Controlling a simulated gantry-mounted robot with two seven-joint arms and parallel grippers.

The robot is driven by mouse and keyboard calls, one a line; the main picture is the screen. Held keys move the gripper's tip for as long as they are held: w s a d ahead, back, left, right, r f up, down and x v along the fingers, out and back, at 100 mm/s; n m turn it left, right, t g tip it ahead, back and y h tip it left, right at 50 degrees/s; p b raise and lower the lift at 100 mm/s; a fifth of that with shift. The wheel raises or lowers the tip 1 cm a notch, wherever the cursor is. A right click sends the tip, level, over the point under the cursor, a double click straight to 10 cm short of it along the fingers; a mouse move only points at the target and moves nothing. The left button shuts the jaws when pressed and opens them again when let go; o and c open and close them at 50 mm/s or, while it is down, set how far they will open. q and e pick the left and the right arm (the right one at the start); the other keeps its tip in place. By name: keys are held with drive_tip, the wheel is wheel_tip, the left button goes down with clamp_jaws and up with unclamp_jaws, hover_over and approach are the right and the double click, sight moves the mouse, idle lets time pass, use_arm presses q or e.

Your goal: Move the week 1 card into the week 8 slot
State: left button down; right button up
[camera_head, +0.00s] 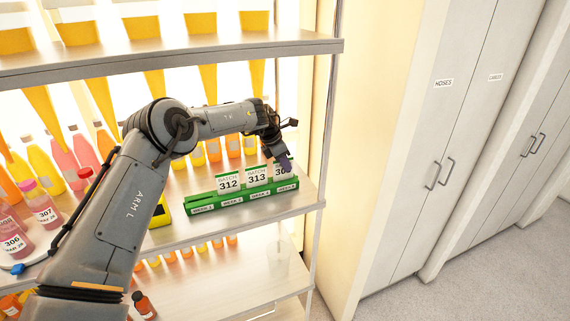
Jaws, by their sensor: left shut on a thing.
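A green card rack (243,200) stands on the middle shelf, with several small week labels along its front that are too small to read surely. White batch cards 312 (228,181) and 313 (257,176) stand upright in it. A third white card (281,173), its number starting with 30 and the rest hidden, is at the rack's right end. My left gripper (285,162) is shut on this card at its upper right. I cannot tell whether the card is fully seated. My right gripper is not in view.
The upper shelf (180,61) passes above my left arm. Juice bottles, such as bottle 307 (42,204), stand at the left. A yellow-and-black device (160,213) is left of the rack. Shelf space in front of the rack is narrow; cabinets (440,120) stand at the right.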

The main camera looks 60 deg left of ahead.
use_arm(q)
drive_tip(key=c, duration=1.2)
unclamp_jaws()
drive_tip(key=shift+o, duration=0.2)
